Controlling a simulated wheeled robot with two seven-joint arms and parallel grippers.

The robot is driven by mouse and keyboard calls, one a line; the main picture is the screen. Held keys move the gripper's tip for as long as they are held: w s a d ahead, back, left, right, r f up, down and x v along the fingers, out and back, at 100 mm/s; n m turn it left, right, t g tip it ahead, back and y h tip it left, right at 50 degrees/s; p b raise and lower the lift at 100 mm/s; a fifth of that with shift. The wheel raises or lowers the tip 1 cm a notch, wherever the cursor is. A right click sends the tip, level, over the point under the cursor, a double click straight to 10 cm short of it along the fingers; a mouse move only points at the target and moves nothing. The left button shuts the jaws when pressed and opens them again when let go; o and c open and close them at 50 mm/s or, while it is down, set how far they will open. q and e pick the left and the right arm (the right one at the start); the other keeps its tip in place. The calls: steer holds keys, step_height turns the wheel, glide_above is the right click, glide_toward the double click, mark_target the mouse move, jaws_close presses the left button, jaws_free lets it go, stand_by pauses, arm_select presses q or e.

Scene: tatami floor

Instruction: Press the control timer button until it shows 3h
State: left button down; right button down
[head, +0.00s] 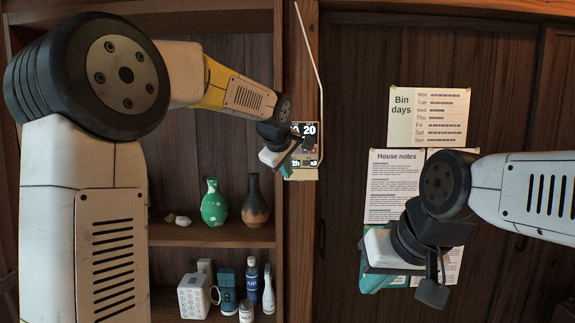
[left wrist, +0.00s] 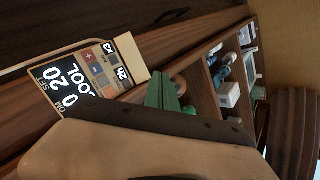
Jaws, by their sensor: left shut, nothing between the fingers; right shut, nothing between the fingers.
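The control (head: 304,174) is a small beige panel with a dark face, fixed to the wooden post in the head view. Its display reads 20 at the top and 2h at the lower left. In the left wrist view the control (left wrist: 92,78) appears rotated, showing 20, COOL, 2h and several small coloured buttons. My left gripper (head: 288,170) is in front of the panel and hides part of it. Its green fingers (left wrist: 166,94) are shut and empty, beside the panel's lower end; I cannot tell whether they touch it. My right gripper (head: 376,282) is shut and empty before the notices.
A shelf with a green vase (head: 214,205), a dark brown vase (head: 255,202) and several bottles and boxes stands left of the post. House notes (head: 395,175) and a bin days sheet (head: 428,110) hang on the right. A pale cable (head: 311,50) runs down the post.

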arm_select(q)
steer(key=w, duration=0.8)
steer(key=shift+w, duration=0.35)
stand_by(1.8)
steer(key=shift+w, duration=0.4)
steer(key=shift+w, duration=0.4)
stand_by(0.4)
stand_by(0.3)
steer(key=shift+s, duration=0.8)
steer(key=shift+s, duration=0.1)
steer(key=s, duration=0.4)
steer(key=shift+s, duration=0.4)
